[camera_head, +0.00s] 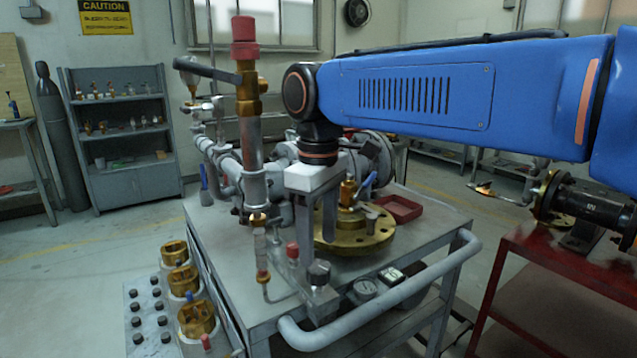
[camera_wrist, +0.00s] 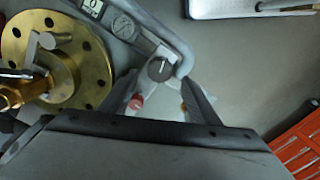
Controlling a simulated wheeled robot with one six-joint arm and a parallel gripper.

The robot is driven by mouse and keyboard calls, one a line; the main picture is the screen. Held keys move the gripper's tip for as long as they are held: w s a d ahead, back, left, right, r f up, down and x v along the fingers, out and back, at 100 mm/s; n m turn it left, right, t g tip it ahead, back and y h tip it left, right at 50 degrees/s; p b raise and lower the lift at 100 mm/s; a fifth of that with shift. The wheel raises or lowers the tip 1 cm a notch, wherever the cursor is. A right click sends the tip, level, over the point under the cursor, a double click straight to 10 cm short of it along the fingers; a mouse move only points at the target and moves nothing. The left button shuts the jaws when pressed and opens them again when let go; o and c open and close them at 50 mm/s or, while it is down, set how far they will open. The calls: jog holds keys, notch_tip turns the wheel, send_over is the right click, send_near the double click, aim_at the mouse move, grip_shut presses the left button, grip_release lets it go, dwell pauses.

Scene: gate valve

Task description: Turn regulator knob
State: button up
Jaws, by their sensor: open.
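The regulator knob (camera_head: 318,272) is a dark round knob on a small grey block near the front edge of the metal cart. In the wrist view the knob (camera_wrist: 160,68) shows a light line across its top and sits ahead of the space between the fingers. My gripper (camera_head: 319,240) has a white body and grey fingers pointing down, close above the knob in the head view. In the wrist view my gripper (camera_wrist: 155,88) has its fingers spread and empty. The exact gap between fingertips and knob is hard to tell.
A small red knob (camera_head: 293,250) stands just beside the regulator. A brass flange (camera_head: 362,236), a round gauge (camera_head: 365,289) and a tall pipe (camera_head: 250,130) stand close by. A grey rail (camera_head: 390,300) curves around the cart's front. A red table (camera_head: 545,285) is at right.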

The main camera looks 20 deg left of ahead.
aim_at(320, 266)
notch_tip(320, 266, up, 12)
jog(key=shift+r, duration=0.2)
jog(key=shift+d, duration=0.15)
jog(key=w+d+f+m+t+y, duration=0.1)
jog(key=d+f+m, duration=0.35)
jog(key=d, duration=0.85)
jog(key=d+f+m+t, duration=0.1)
jog(key=d+f+m, duration=0.35)
jog(key=d, duration=0.85)
jog(key=s+d+f+m+t, duration=0.1)
jog(key=s+d+f+m, duration=0.2)
jog(key=s+d+f, duration=0.3)
jog(key=s+d+f+m+t+h, duration=0.1)
jog(key=s+d+f+m, duration=0.2)
jog(key=s+d+f, duration=0.3)
jog(key=d+f, duration=0.5)
jog(key=f, duration=0.4)
jog(key=shift+d+t, duration=0.4)
jog(key=shift+s+r, duration=0.1)
